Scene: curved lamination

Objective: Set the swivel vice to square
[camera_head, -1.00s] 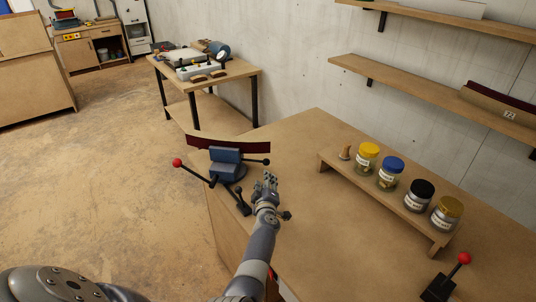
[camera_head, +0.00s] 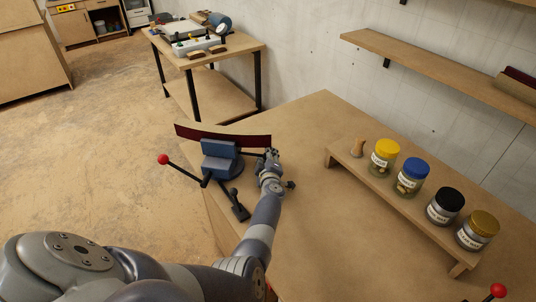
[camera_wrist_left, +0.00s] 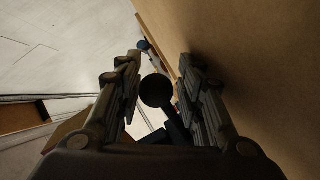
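The blue swivel vice (camera_head: 219,161) stands at the left corner of the workbench. A dark red curved strip (camera_head: 196,134) sits at its jaws. A bar with a red ball (camera_head: 163,159) sticks out to the left. A dark bar (camera_head: 250,154) runs right towards my left gripper (camera_head: 271,157), which is beside the vice. In the left wrist view, the left gripper (camera_wrist_left: 158,92) is open, with a black ball knob (camera_wrist_left: 156,90) between its fingers and gaps on both sides. A black lever (camera_head: 239,207) lies by the vice base. My right gripper is not in view.
The workbench (camera_head: 310,212) has free room right of my arm. Another red-knobbed lever (camera_head: 498,291) stands at the bottom right. A side table (camera_head: 225,84) stands behind.

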